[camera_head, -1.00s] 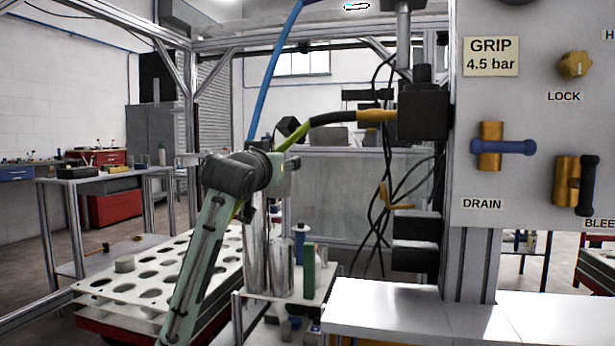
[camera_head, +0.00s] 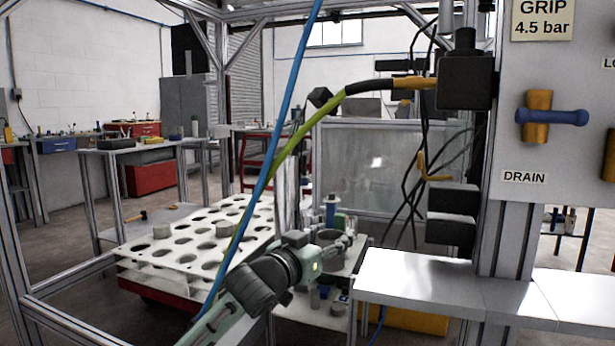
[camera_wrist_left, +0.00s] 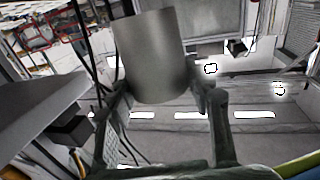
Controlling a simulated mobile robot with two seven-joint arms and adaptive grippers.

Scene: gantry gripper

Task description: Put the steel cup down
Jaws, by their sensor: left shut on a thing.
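The steel cup (camera_wrist_left: 155,60) is a plain grey cylinder between the fingers of my left gripper (camera_wrist_left: 160,97) in the left wrist view. In the head view my left gripper (camera_head: 338,247) is low at the centre, beside a small cluttered stand. It is shut on the cup, whose round rim (camera_head: 331,235) shows just behind the fingers. I cannot tell whether the cup's base touches a surface. My right gripper is not in view.
A white rack with round holes (camera_head: 185,252) stands to the left. A tall steel cylinder (camera_head: 289,190) and a blue-topped bottle (camera_head: 331,210) are close behind the gripper. A white bench (camera_head: 430,280) lies to the right. A blue hose (camera_head: 283,140) hangs across the view.

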